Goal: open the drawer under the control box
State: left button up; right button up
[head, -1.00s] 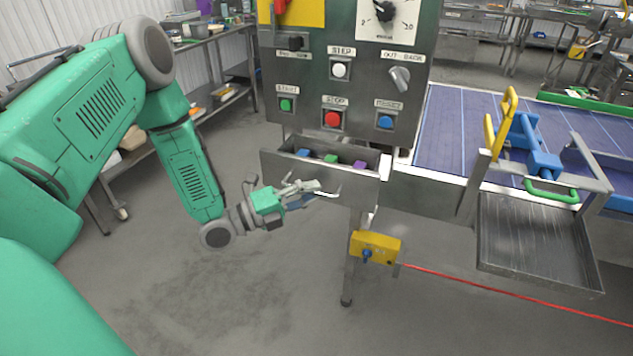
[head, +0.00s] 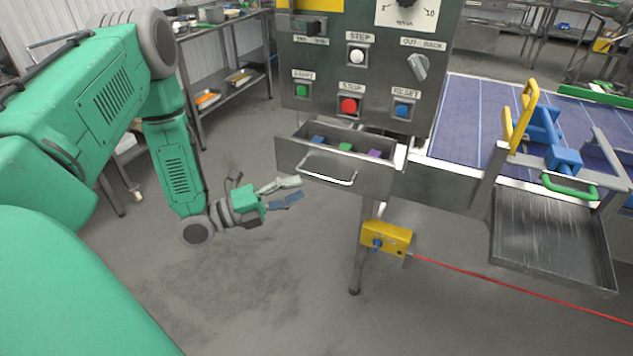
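The grey metal drawer (head: 350,174) under the control box (head: 372,70) stands pulled out, with blue, green and purple items visible inside. Its curved metal handle (head: 328,178) is on the front and nothing holds it. My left gripper (head: 294,191) is to the left of the handle, apart from it, with its fingers spread and empty. My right gripper does not show.
A conveyor with a blue belt (head: 470,115) is at the right. A yellow box (head: 387,238) with a red cable is on the leg below the drawer.

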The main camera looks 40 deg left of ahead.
pick_arm(q)
jog(key=v, duration=0.5)
jog(key=shift+a+f, duration=0.1)
jog(key=shift+a, duration=0.05)
dwell(0.3)
jog(key=s+d+f+n+g+y+b, duration=0.1)
jog(key=d+f+n+g+y+b, duration=0.2)
jog(key=d+f+n, duration=0.5)
jog(key=s+d+f+n+g+y+b, duration=0.25)
jog(key=f+n+g, duration=0.3)
jog(key=f, duration=0.45)
jog(key=s+d+f+n+g+y, duration=0.1)
jog(key=s+f+n+g+y, duration=0.1)
jog(key=s+n, duration=0.4)
jog(key=s+d+f+n+g+y+b, duration=0.1)
jog(key=s+f+n+g+y, duration=0.2)
jog(key=s, duration=0.7)
jog(key=f+n+g, duration=0.1)
jog(key=n+g, duration=0.1)
jog(key=n, duration=0.1)
jog(key=shift+d+f, duration=0.15)
jog(key=shift+f, duration=0.25)
jog(key=shift+g, duration=0.25)
jog(key=shift+w, duration=0.2)
